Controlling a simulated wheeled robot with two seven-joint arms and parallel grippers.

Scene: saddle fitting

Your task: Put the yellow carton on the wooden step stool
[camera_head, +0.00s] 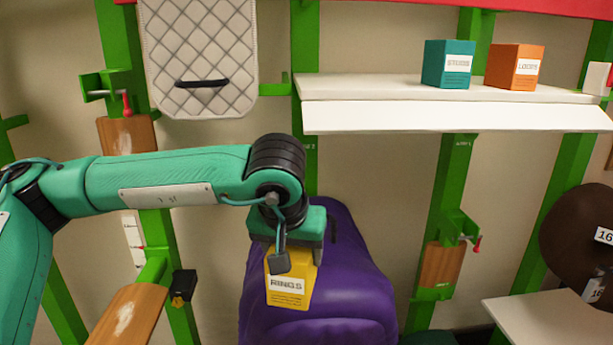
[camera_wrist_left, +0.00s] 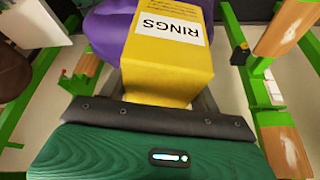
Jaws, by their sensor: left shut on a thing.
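The yellow carton (camera_head: 288,285), labelled RINGS, hangs in my left gripper (camera_head: 294,262) in front of the purple saddle-shaped form. My left gripper is shut on the carton's upper part. In the left wrist view the carton (camera_wrist_left: 165,62) fills the space between the fingers (camera_wrist_left: 162,98), with its label upside down. I cannot make out a wooden step stool in either view. My right gripper is not in view.
The purple form (camera_head: 345,285) is close behind the carton. A white shelf (camera_head: 400,115) holds a teal box (camera_head: 448,65) and an orange box (camera_head: 514,67). Green posts with wooden pieces (camera_head: 130,312) stand at left. A pale board (camera_head: 550,320) is at lower right.

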